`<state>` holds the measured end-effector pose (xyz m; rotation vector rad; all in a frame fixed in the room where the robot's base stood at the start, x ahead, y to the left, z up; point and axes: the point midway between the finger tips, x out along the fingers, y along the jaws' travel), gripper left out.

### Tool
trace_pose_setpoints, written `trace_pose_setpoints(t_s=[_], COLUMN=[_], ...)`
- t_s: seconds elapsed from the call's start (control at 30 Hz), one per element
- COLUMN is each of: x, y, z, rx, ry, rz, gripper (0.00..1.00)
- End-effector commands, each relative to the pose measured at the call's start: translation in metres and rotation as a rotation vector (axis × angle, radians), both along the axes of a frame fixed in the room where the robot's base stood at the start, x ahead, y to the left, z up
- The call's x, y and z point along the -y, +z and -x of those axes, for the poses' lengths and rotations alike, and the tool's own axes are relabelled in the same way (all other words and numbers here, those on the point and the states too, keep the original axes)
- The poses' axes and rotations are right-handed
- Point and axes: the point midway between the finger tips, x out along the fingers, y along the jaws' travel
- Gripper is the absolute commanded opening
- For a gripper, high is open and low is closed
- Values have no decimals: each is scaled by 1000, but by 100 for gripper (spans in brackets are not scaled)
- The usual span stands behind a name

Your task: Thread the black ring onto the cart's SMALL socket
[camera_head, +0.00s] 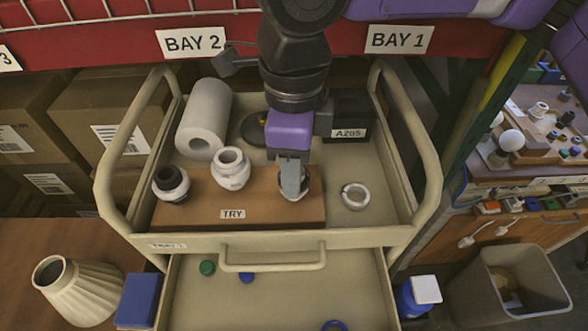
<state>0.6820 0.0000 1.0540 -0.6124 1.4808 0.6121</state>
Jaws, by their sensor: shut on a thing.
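My gripper (292,190) points down over the right end of the wooden board (200,213) marked TRY on the cart's top tray. Its jaws are shut on a small part, mostly hidden by the fingers; a dark edge fits the black ring. A pale round socket (300,195) shows around and below the fingertips. I cannot tell whether the ring is around this socket or just above it. A larger white socket (231,170) stands upright mid-board. A black-and-white socket (171,183) stands at the board's left end.
A pale ring (355,196) lies on the tray right of the board. Cart handles (425,150) rise at both sides. The tray is clear around the pale ring.

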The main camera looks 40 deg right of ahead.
Motion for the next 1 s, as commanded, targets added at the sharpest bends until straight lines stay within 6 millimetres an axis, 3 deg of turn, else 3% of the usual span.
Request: trace_pose_setpoints(t_s=[0.47,1.0], x=[0,0], y=[-4,-5], z=[2,2], rx=[-8,-6], ry=[-33,-266], rz=[1,2], gripper=[0,0])
